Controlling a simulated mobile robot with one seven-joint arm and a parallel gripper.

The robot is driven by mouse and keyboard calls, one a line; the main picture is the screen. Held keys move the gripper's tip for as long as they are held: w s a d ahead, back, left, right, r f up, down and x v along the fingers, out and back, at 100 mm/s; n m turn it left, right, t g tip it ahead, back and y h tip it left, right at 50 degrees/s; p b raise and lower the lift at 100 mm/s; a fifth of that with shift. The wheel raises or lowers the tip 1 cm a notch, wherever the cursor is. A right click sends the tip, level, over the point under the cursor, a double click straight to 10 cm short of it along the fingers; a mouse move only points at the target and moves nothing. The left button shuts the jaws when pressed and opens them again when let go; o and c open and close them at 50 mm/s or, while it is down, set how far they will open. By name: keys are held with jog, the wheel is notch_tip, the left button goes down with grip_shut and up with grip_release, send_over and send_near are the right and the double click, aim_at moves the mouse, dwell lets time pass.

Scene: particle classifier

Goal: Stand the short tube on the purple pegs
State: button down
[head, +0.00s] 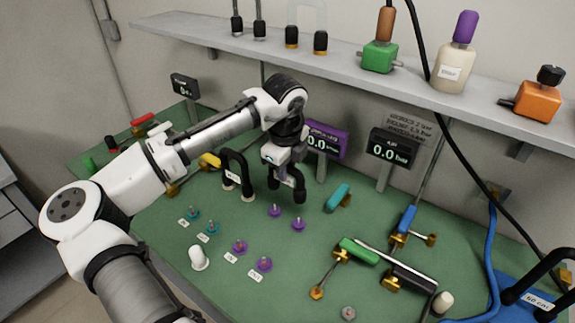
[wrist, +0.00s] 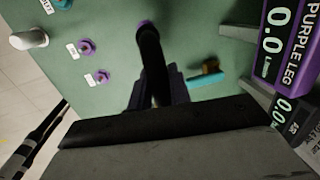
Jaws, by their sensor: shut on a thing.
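My gripper (head: 285,168) is shut on the short tube (head: 299,190), a black U-shaped tube with its legs pointing down. In the wrist view the tube (wrist: 150,55) runs from between my fingers (wrist: 165,90) towards the green board. In the head view the tube's ends show just above and behind two purple pegs, the left one (head: 275,211) and the right one (head: 298,224), with a gap visible. In the wrist view one purple peg (wrist: 143,24) shows partly behind the tube's end; the other cannot be made out.
Two more purple pegs (head: 239,247) (head: 264,264) stand nearer with labels. Teal pegs (head: 193,213) are to the left. Another black U tube (head: 228,160) stands left of my gripper. A purple display (head: 328,141) is close on the right, with a teal-handled valve (head: 338,198) before it.

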jog(key=shift+r, duration=0.1)
jog(key=shift+p, duration=0.3)
notch_tip(320, 180, down, 6)
jog(key=b, duration=0.3)
jog(key=shift+p, duration=0.6)
dwell(1.7)
jog(key=shift+f+b, duration=0.95)
jog(key=shift+f, duration=0.8)
jog(key=c, duration=1.2)
grip_release()
notch_tip(320, 180, up, 14)
jog(key=s+b, duration=0.1)
jog(key=s, duration=0.1)
jog(key=shift+s+f+b, duration=0.15)
jog(key=shift+s+b, duration=0.05)
jog(key=shift+b, duration=0.15)
